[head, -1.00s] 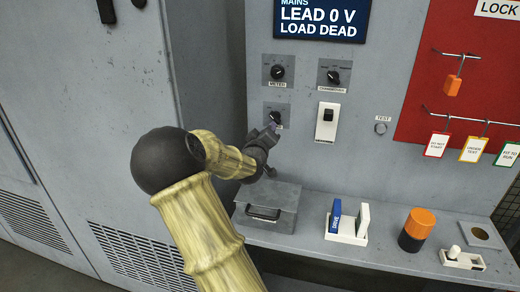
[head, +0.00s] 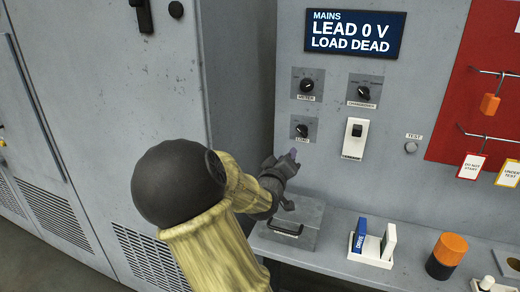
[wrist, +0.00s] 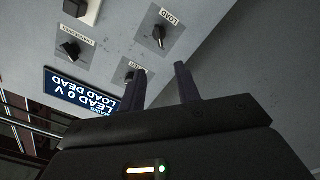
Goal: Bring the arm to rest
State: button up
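My arm reaches up from the bottom of the head view toward the grey panel. My gripper (head: 293,154) is just below the LOAD knob (head: 301,131), apart from it as far as I can tell. In the wrist view my gripper's two fingers (wrist: 161,82) stand apart with nothing held between them. The LOAD knob (wrist: 159,34) shows beyond the fingertips there. The METER knob (wrist: 130,76) is partly behind the left finger.
The display (head: 354,33) reads LEAD 0 V, LOAD DEAD. A CHANGEOVER knob (head: 364,92) and a white switch (head: 354,139) are on the panel. Below, a shelf carries a grey box (head: 289,228), a blue-and-white holder (head: 372,248) and an orange-black cylinder (head: 446,257).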

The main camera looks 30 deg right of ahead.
jog(key=s+a+f+g+y+p, duration=0.1)
jog(key=s+a+f+g+y, duration=0.2)
jog(key=a+f+y, duration=0.75)
jog(key=s+a+f+g+y, duration=0.1)
jog(key=s+a+g, duration=0.2)
jog(key=s+a, duration=0.4)
jog(key=s+a+f+g+y+p, duration=0.1)
jog(key=s+a+f+g+y, duration=0.1)
jog(key=s+a, duration=0.6)
jog(key=shift+s+f+n+g, duration=0.3)
jog(key=shift+n+g, duration=0.1)
jog(key=shift+g, duration=0.1)
jog(key=shift+w, duration=0.2)
